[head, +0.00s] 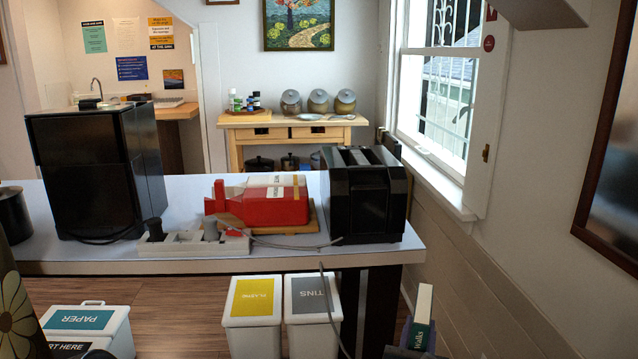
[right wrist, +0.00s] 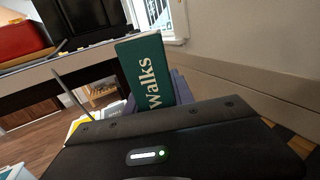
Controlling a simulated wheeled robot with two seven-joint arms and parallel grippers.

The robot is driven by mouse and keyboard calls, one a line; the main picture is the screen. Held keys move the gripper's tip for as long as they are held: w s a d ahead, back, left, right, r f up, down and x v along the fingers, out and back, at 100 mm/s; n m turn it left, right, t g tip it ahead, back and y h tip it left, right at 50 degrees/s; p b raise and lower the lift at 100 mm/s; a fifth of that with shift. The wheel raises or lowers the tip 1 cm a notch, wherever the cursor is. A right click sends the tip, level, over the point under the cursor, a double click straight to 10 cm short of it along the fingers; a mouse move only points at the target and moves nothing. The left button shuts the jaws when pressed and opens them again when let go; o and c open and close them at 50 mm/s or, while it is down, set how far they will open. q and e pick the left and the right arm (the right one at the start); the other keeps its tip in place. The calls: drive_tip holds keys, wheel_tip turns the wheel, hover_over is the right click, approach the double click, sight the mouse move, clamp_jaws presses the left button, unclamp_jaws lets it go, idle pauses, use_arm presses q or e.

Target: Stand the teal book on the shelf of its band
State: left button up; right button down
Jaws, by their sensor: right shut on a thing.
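The teal book (head: 420,333) is upright at the lower right of the head view, with its pale page edges upward and "Walks" in white on its dark green-teal side. It fills the middle of the right wrist view (right wrist: 150,72), tilted there. My right gripper (head: 408,349) is shut on its lower part; the fingers are mostly hidden. The book is in the air beside the table's right end. I see no shelf with colour bands in these frames.
A table (head: 80,268) carries a black appliance (head: 85,170), a red object (head: 275,205), a power strip (head: 190,243) and a black toaster (head: 365,195). Bins labelled plastic (head: 252,300) and tins (head: 312,298) stand below. A panelled wall (head: 480,290) bounds the right.

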sight(416, 347)
drive_tip(key=s+m+g+h+p, duration=0.1)
drive_tip(key=p, duration=0.2)
drive_tip(key=s+r+m+h+p, duration=0.1)
drive_tip(key=h+p, duration=0.1)
drive_tip(key=p, duration=0.1)
drive_tip(key=s+a+m+g+h+p, duration=0.1)
drive_tip(key=s+h+p, duration=0.1)
drive_tip(key=p, duration=0.1)
drive_tip(key=shift+s+r+m+g, duration=0.1)
drive_tip(key=shift+r+m+g, duration=0.2)
drive_tip(key=s+d+f+m+g+h+p, duration=0.1)
drive_tip(key=s+m+g+h+p, duration=0.2)
drive_tip(key=s, duration=0.3)
drive_tip(key=shift+p, duration=0.8)
